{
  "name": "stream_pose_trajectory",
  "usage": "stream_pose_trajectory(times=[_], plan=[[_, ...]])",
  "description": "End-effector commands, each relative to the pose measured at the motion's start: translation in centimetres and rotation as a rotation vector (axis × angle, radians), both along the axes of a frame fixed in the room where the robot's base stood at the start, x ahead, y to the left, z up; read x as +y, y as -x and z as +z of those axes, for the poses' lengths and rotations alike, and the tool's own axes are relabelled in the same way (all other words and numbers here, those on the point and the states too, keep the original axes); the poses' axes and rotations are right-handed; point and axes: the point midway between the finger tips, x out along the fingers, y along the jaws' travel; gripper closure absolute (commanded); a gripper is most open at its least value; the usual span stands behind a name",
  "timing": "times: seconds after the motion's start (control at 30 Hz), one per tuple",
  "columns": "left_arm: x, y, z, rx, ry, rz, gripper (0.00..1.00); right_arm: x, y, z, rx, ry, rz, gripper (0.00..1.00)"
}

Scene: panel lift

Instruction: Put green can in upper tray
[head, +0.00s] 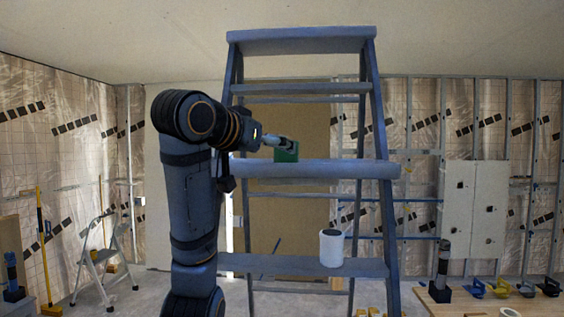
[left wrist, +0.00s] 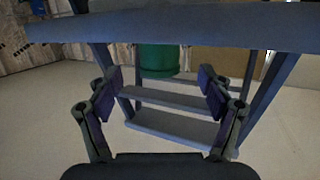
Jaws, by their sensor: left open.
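The green can (head: 287,153) stands on a middle step of the blue ladder (head: 315,170). My left gripper (head: 284,144) is at the can's height in the head view and partly covers it. In the left wrist view, which appears upside down, the green can (left wrist: 158,60) lies between the lines of the two open fingers (left wrist: 160,78). A gap shows on both sides, and the can looks a little beyond the fingertips. I cannot make out a tray for certain. My right gripper is not in view.
A white cylindrical container (head: 331,247) stands on a lower ladder step. A wooden table (head: 470,303) with several tools is at lower right. A small stepladder (head: 100,262) stands at the left. The ladder's rails and upper steps surround the space near the can.

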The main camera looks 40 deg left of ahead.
Motion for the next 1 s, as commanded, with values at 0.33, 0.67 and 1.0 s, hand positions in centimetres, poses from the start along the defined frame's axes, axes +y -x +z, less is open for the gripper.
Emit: stream_pose_trajectory(times=[0.33, 0.67, 1.0], plan=[[-0.5, 4.0, 1.1, 0.0, -0.001, 0.003, 0.2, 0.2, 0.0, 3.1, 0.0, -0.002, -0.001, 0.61], [-0.6, 4.1, 0.8, 0.001, 0.001, 0.0, 0.2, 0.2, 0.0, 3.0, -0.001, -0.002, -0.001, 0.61], [-0.6, 4.1, 0.9, 0.0, 0.001, 0.0, 0.2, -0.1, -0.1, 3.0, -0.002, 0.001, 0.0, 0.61]])
